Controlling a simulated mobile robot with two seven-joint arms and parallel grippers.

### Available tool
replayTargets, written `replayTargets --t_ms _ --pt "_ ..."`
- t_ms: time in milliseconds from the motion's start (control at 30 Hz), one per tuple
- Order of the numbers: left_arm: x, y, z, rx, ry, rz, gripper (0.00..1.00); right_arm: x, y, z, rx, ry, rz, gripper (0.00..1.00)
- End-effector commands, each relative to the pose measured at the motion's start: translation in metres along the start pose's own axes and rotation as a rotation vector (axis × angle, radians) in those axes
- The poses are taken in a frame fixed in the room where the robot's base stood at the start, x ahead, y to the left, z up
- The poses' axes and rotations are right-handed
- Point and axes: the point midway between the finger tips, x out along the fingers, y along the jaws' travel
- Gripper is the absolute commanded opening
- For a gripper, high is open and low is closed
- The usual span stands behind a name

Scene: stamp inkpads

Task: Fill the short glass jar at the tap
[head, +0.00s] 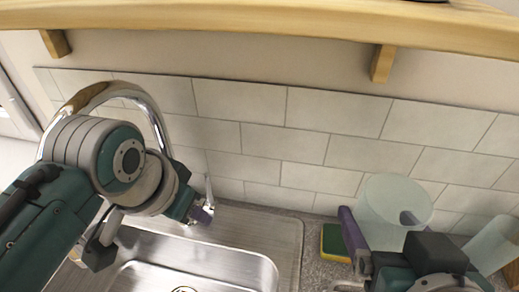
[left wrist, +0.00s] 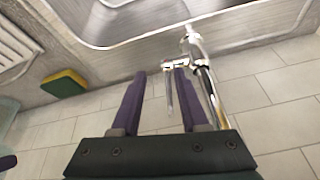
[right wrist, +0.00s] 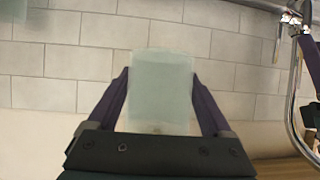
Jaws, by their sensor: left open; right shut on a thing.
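The clear, pale glass jar (head: 392,208) is in my right gripper, in front of the tiled wall at the right of the head view. In the right wrist view the jar (right wrist: 161,88) fills the gap between the purple fingers of my right gripper (right wrist: 160,76). I cannot make out any water in it. The chrome tap (head: 150,108) arches over the sink at left, partly hidden by my left arm. My left gripper (left wrist: 158,73) is open by the tap. The tap's thin lever (left wrist: 169,95) shows between its fingers; contact is unclear.
The steel sink (head: 235,263) lies below the tap. A yellow and green sponge (head: 333,243) rests on the counter between sink and jar. Another glass vessel (head: 493,245) stands at far right. A wooden shelf (head: 270,22) runs overhead, with brackets below it.

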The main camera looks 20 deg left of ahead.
Motion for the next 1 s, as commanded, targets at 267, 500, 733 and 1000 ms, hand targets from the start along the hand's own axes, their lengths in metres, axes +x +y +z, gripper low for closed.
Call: replayTargets --t_ms 267,500,733,1000 --pt "0.023 -0.009 -0.053 0.001 0.002 -0.001 0.44 0.002 0.0 0.003 0.0 0.002 0.0 0.16" --pt "0.049 -0.011 -0.062 0.0 -0.002 -0.001 0.44 0.008 0.0 0.013 0.0 0.002 -0.001 0.16" --pt "0.057 -0.011 -0.063 0.0 -0.001 -0.001 0.44 0.009 0.0 0.015 0.0 0.002 0.0 0.16" --pt "0.057 -0.011 -0.063 0.0 0.0 -0.001 0.37 0.009 0.0 0.015 0.0 0.002 0.0 0.16"
